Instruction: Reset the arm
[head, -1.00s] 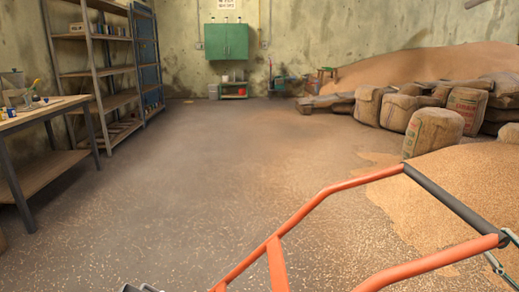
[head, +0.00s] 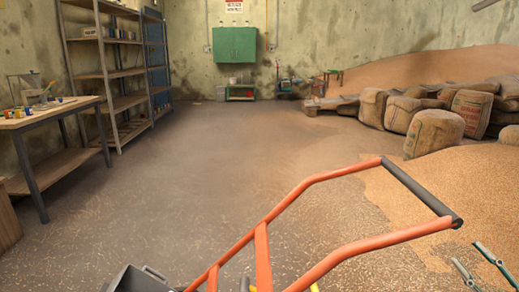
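My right gripper (head: 466,254) shows at the lower right edge. Its two thin fingers are spread apart with nothing between them. It is just below and right of the black grip (head: 420,190) of an orange-red tubular handle (head: 325,180), and a gap shows between them. The rest of my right arm is out of the picture. My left gripper and arm are not in view.
A dark grey bin (head: 138,280) shows at the bottom edge beside the handle frame. A grain heap (head: 470,195) and sacks (head: 433,134) lie to the right. A workbench (head: 45,118) and shelves (head: 112,75) stand left. The middle floor is clear.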

